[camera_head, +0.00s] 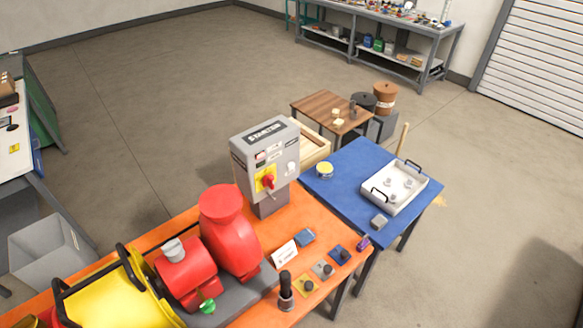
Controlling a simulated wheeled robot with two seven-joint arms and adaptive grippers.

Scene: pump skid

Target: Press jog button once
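A grey starter box (266,152) stands on a post at the back of the orange skid top (318,222). Its front carries a red rotary handle on a yellow plate (265,179), small labels, and a pale round button-like part (291,167) on the right. Neither of my grippers is in view.
A red pump (228,235) and a yellow cover with black handles (120,290) fill the skid's left. A black-handled tool (286,292) stands at the front. A blue table (345,175) with a white tray (395,187) adjoins at right. Open floor lies beyond.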

